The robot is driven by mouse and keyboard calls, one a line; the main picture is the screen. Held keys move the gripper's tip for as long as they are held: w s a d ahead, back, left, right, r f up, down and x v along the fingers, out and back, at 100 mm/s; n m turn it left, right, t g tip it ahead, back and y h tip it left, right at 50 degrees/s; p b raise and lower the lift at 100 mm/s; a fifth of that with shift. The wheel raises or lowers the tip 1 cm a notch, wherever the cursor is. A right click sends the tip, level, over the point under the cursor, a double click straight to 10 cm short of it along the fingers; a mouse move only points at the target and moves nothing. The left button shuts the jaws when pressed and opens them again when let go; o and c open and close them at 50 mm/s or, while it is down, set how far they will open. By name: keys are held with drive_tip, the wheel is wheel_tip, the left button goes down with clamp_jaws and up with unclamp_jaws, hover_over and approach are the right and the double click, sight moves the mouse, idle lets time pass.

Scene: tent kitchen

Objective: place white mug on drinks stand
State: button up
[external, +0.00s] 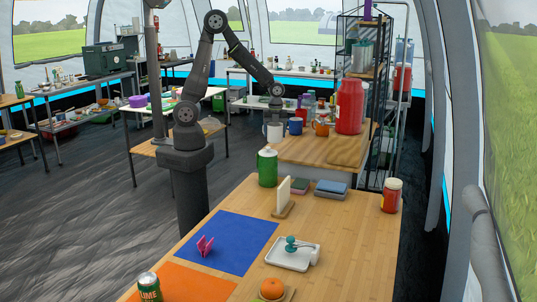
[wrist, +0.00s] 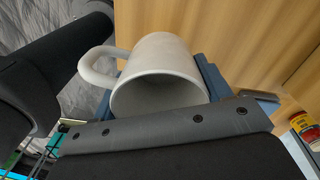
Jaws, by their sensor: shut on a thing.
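The white mug (wrist: 160,80) fills the middle of the wrist view, its open mouth facing the camera and its handle to the left. It also shows in the external view (external: 274,132), just below my gripper (external: 276,108), at the left edge of the drinks stand (external: 300,151). My gripper is shut on the mug; a dark bluish finger shows beside it in the wrist view. The drinks stand is a wooden top at the back right of the front table. I cannot tell whether the mug's base touches the stand.
On the stand are a blue mug (external: 295,126), an orange mug (external: 321,128), a large red jug (external: 349,107) and a wooden board (external: 347,151). A green canister (external: 267,168) stands in front, on the front table (external: 355,240). A black rack (external: 372,80) rises behind.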

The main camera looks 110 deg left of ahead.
drive_tip(key=shift+a+f, duration=0.3)
drive_tip(key=shift+a, duration=0.2)
drive_tip(key=shift+a+f, duration=0.3)
drive_tip(key=shift+a, duration=0.2)
drive_tip(key=shift+a+f, duration=0.1)
drive_tip(key=shift+f, duration=1.95)
drive_tip(key=shift+f, duration=0.1)
drive_tip(key=o, duration=1)
wheel_tip(320, 180, up, 12)
drive_tip(key=shift+w, duration=0.15)
